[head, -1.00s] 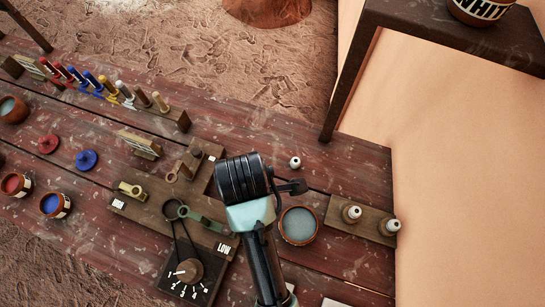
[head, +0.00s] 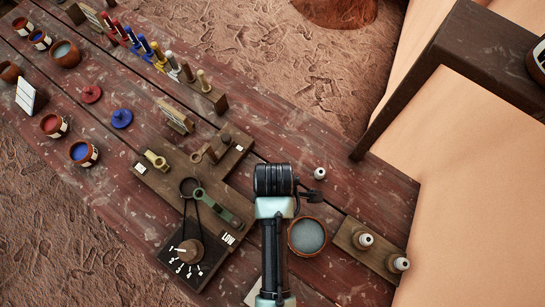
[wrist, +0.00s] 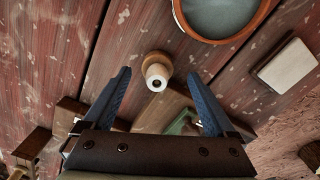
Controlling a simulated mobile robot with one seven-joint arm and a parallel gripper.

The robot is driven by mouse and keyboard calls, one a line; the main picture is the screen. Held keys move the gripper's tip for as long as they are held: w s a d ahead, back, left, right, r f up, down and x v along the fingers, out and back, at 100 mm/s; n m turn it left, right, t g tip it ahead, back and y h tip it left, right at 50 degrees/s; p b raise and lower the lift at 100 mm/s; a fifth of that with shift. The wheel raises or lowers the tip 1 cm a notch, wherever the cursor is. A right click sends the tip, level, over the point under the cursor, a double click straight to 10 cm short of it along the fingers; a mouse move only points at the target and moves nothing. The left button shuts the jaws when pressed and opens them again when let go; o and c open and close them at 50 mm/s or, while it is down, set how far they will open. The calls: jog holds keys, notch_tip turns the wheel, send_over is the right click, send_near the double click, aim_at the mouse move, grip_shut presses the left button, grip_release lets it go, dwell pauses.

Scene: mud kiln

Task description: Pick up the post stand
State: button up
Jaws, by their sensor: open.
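In the wrist view a short turned post (wrist: 157,74) with a round wooden base and a pale top with a dark centre stands upright on the planks. I take it as the post stand. My gripper (wrist: 158,73) is open, its two blue fingers on either side of the post in the picture; I cannot tell whether they are at its height. Nothing is held.
A round bowl (head: 307,236) stands close by, also in the wrist view (wrist: 222,15). A small white-topped piece (head: 320,174) and a two-piece wooden stand (head: 348,238) are to the right. A dial box (head: 190,255), green lever (head: 222,205) and peg rack (head: 205,92) are left.

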jog(key=shift+w+a+f, duration=0.1)
jog(key=shift+w+f, duration=0.1)
jog(key=shift+f, duration=1.5)
jog(key=c, duration=1.2)
notch_tip(320, 180, up, 10)
jog(key=shift+r, duration=0.1)
jog(key=shift+p, duration=0.6)
